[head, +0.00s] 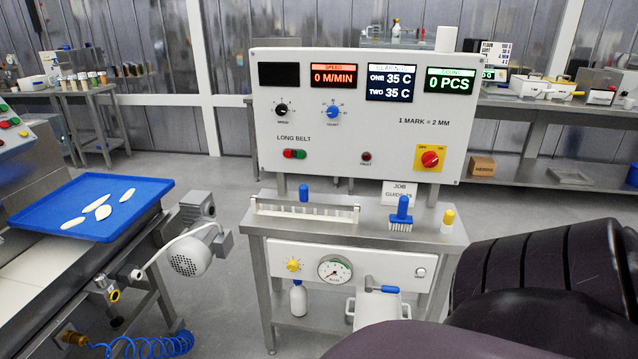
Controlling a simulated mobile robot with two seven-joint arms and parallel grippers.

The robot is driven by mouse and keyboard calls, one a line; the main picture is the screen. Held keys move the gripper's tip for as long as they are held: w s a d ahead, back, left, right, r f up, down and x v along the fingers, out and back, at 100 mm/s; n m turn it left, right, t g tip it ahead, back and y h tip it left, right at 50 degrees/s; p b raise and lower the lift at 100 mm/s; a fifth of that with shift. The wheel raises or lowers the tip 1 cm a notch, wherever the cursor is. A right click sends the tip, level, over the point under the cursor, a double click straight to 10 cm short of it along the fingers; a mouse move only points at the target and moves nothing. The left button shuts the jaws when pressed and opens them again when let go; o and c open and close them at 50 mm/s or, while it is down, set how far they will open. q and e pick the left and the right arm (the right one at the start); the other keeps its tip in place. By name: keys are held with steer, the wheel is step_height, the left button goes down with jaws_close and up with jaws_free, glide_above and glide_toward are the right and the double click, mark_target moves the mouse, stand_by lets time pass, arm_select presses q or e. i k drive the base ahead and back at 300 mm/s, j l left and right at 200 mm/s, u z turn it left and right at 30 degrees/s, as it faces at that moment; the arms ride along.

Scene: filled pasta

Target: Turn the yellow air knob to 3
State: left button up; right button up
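The yellow air knob (293,265) sits at the left end of a white lower panel (390,267), under the steel bench top. Small dial marks surround it, but its pointer and the numbers are too small to read. A round pressure gauge (334,269) is just to its right. My dark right arm fills the lower right corner, with its gripper out of frame. My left gripper is not in view either. Nothing touches the knob.
A white control panel (350,118) stands above the bench (376,232). A white spray bottle (298,298) and a white bucket (352,313) are below the lower panel. A motor (190,256) and a blue tray (85,190) are on the left. Floor in front of the knob looks clear.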

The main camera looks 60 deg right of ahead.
mark_target(292, 265)
steer(key=z, duration=2)
